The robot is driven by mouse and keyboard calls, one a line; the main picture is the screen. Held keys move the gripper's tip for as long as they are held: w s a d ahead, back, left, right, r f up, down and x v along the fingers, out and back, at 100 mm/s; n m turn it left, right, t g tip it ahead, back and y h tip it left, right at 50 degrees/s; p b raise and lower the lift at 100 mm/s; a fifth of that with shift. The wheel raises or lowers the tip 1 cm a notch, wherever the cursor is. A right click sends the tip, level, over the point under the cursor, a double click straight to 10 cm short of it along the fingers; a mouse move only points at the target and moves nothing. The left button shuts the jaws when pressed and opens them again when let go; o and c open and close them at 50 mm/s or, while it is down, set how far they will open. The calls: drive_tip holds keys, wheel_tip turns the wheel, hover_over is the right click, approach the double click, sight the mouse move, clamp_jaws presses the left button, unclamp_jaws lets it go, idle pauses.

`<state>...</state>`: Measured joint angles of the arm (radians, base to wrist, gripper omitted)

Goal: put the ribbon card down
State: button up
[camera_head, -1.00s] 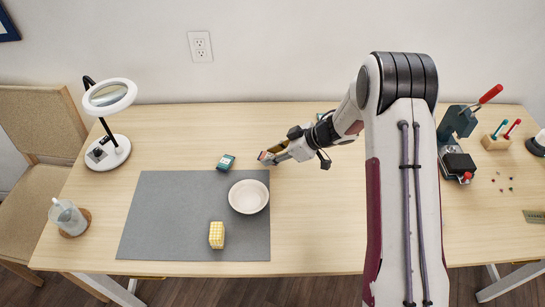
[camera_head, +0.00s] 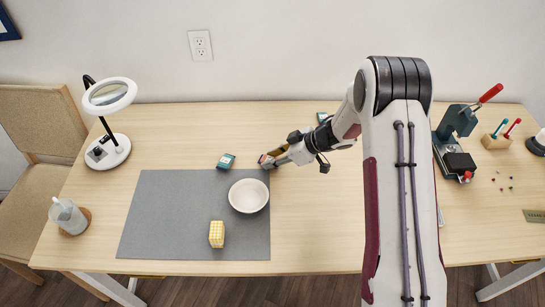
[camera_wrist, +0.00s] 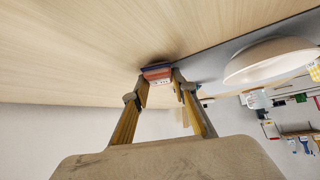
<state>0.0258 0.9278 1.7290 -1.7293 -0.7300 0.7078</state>
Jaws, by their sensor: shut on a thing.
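My gripper (camera_head: 270,162) reaches in from the right, low over the table just behind the back right corner of the grey mat. It is shut on a small card with a reddish face, which I take as the ribbon card (camera_head: 264,159). In the wrist view the card (camera_wrist: 157,72) sits between both fingertips (camera_wrist: 158,80), its edge very close to the wooden table, with a dark shadow beside it. I cannot tell whether it touches the table. The fingers hide part of the card.
The grey mat (camera_head: 165,215) holds a white bowl (camera_head: 248,196) and a yellow checked block (camera_head: 217,234). A teal card-like item (camera_head: 226,161) lies left of my gripper, by the mat's back edge. A magnifier lamp (camera_head: 109,150) stands left. The table behind is mostly clear.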

drive_tip(key=o, duration=0.9)
drive_tip(key=shift+r, duration=0.15)
drive_tip(key=shift+r, duration=0.45)
drive_tip(key=v, duration=1.2)
drive_tip(key=shift+w+f, duration=0.1)
